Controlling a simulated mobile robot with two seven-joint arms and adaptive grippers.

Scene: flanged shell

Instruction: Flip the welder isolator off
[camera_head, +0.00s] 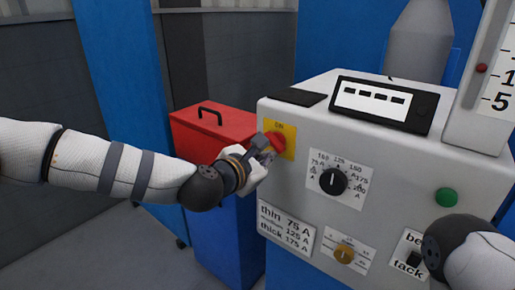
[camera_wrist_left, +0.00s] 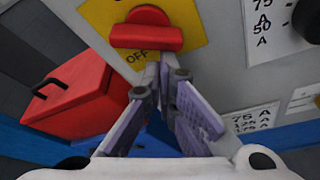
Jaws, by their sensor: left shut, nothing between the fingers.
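The welder isolator is a red knob (camera_head: 277,141) on a yellow plate (camera_head: 289,131) at the left of the grey machine's front face. The plate reads ON above the knob in the head view. The knob (camera_wrist_left: 147,36) shows large in the left wrist view, its bar lying across the picture, with OFF printed on the plate (camera_wrist_left: 190,12) below it. My left gripper (camera_head: 268,157) is shut and empty at the knob's lower side. In the wrist view its fingertips (camera_wrist_left: 166,68) are just below the bar; I cannot tell if they touch. My right gripper is out of view.
The machine front (camera_head: 300,185) also carries a black current dial (camera_head: 333,181), a green button (camera_head: 446,197) and a yellow-brown knob (camera_head: 344,254). A red box (camera_head: 212,132) with a black handle stands left of the machine. My right arm covers the lower right corner.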

